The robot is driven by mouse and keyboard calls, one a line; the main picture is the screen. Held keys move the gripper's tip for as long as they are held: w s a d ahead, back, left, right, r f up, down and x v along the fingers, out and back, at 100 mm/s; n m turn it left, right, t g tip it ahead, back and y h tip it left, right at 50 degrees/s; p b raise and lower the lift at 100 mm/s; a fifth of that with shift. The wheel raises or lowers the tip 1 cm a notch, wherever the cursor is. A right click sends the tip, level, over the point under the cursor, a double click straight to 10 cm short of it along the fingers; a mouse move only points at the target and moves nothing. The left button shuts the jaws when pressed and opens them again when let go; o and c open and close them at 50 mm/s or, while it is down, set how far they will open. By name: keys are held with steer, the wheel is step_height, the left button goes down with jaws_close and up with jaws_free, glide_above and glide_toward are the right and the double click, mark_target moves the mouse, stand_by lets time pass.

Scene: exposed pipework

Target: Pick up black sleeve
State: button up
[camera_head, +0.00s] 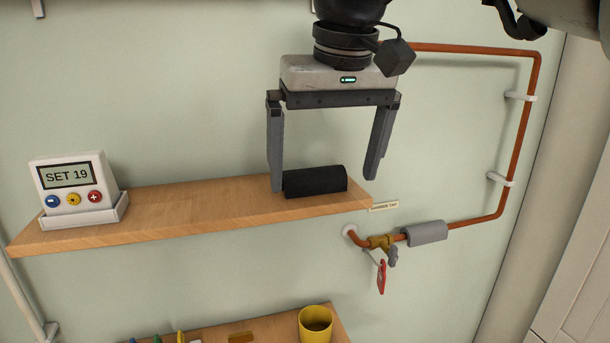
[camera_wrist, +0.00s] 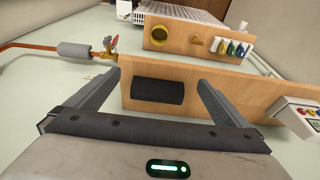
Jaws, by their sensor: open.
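The black sleeve (camera_head: 315,181) is a short dark cylinder lying on its side on the wooden shelf, near the shelf's right end. My gripper (camera_head: 323,184) is open, with its two fingers pointing down. In the head view the left finger is at the sleeve's left end and the right finger is apart from its right end. I cannot tell whether the left finger touches the sleeve.
The upper shelf (camera_head: 190,212) also bears a white thermostat (camera_head: 75,185). A copper pipe (camera_head: 528,110) with a grey sleeve (camera_head: 427,233) and a red-handled valve (camera_head: 382,270) runs along the wall at right. A yellow cup (camera_head: 315,324) stands on the lower shelf. The shelf's middle is clear.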

mark_target(314, 169)
steer(key=w, duration=0.1)
steer(key=w+a+p, duration=0.1)
steer(key=w, duration=0.3)
steer(key=shift+a, duration=0.25)
steer(key=shift+s+f, duration=0.1)
steer(key=shift+f, duration=0.45)
steer(key=c, duration=1.1)
